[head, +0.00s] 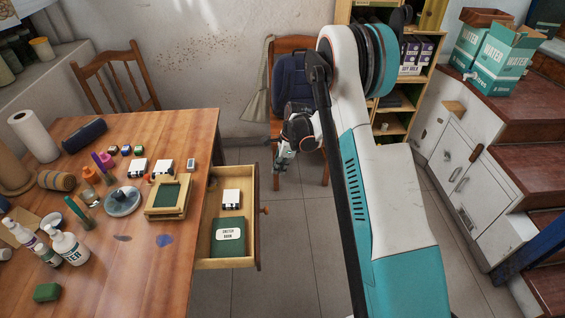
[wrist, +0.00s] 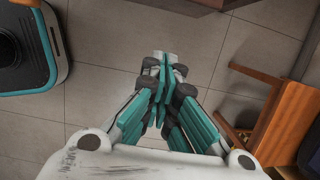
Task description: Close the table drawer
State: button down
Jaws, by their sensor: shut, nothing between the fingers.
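The table drawer (head: 209,252) is pulled out from the right side of the wooden table (head: 185,278). Inside it lie a green book (head: 229,238) and a small white box (head: 231,199). A round wooden knob (head: 264,210) sits on its front, facing right. My gripper (head: 282,163) is beyond and to the right of the drawer front, apart from it, in front of the chair with the blue bag. In the wrist view my gripper (wrist: 161,62) has its fingers together and empty, above the tiled floor.
The tabletop holds bottles, a paper roll (head: 34,136) and several small items. A wooden chair (head: 300,45) with a blue backpack (head: 293,80) stands at the back wall. White cabinets (head: 455,160) and steps stand at right. The tiled floor right of the drawer is clear.

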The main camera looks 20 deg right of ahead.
jog(key=a, duration=0.1)
jog(key=w+a+b, duration=0.1)
jog(key=a+f, duration=0.1)
jog(key=a, duration=0.1)
jog(key=shift+w, duration=0.15)
send_near(227, 180)
jog(key=x, duration=0.5)
jog(key=shift+f, duration=0.2)
